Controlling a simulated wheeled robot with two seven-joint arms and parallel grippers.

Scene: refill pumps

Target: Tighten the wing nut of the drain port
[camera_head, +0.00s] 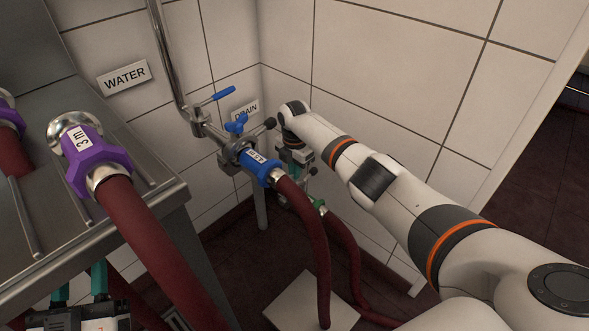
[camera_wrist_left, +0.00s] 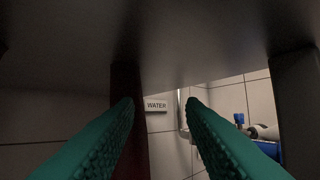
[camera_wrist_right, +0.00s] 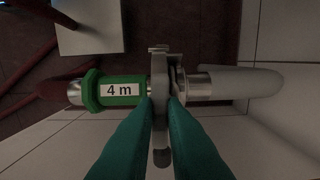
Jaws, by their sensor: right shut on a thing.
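The drain port's clamp (camera_wrist_right: 160,65) is a grey metal ring in the right wrist view. It sits between the green hose coupling marked "4 m" (camera_wrist_right: 118,90) and a pale pipe end (camera_wrist_right: 245,83). My right gripper (camera_wrist_right: 161,100) is shut at this clamp, its teal fingertips on a small metal part that looks like the wing nut, which they mostly hide. In the head view the green coupling (camera_head: 319,206) is low by the wall, beside my right gripper. My left gripper (camera_wrist_left: 160,104) is open and empty.
A blue coupling (camera_head: 258,165) with a red hose, a blue handle and a clamp is close left of my right gripper. A "DRAIN" sign (camera_head: 246,109) and "WATER" sign (camera_head: 124,77) are on the wall. A metal counter (camera_head: 160,215) overhangs my left gripper.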

